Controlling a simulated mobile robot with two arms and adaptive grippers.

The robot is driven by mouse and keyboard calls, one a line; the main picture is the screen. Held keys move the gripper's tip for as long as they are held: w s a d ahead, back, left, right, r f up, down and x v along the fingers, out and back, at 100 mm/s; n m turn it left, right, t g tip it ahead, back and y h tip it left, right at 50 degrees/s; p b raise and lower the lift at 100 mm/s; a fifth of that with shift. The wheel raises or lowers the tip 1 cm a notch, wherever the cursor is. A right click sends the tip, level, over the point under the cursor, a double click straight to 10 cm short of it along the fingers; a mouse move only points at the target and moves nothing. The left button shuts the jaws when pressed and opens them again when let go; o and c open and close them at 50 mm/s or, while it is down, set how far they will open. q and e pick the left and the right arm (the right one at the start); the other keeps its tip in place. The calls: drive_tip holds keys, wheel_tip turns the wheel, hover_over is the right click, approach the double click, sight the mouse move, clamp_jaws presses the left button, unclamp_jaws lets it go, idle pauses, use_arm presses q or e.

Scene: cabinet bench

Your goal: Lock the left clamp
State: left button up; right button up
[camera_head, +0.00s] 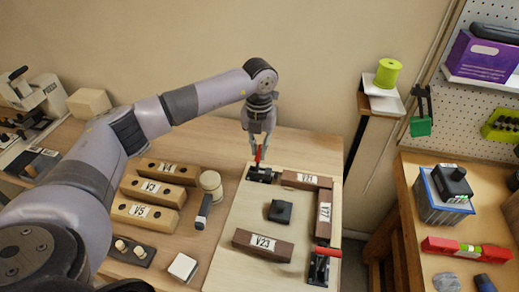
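The left clamp (262,175) is a small black toggle clamp at the back left corner of the pale board. Its red handle (258,155) stands nearly upright. My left gripper (259,148) points down from above, with its fingertips at the upper part of this handle. The handle shows between the fingers; whether they press on it is too small to tell. A second clamp (319,268) with a red handle (328,252) lying roughly level sits at the board's front right. My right gripper is out of view.
Dark wooden blocks marked V21 (299,180), V27 (324,222) and V23 (262,245) lie on the pale board (226,262), around a black block (280,211). A gap separates the right bench.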

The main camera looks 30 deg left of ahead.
use_arm(q)
drive_tip(key=shift+c, duration=0.6)
drive_tip(key=shift+a, duration=0.1)
drive_tip(key=shift+s+a, duration=0.2)
drive_tip(key=shift+a, duration=0.2)
drive_tip(key=shift+a+f, duration=0.1)
drive_tip(key=shift+a, duration=0.05)
drive_tip(key=shift+s+a+f, duration=0.1)
drive_tip(key=shift+a+f, duration=0.05)
drive_tip(key=shift+a, duration=0.3)
drive_tip(key=shift+b, duration=0.35)
drive_tip(key=shift+s+a+f, duration=0.15)
drive_tip(key=shift+a+f, duration=0.2)
drive_tip(key=shift+a, duration=0.2)
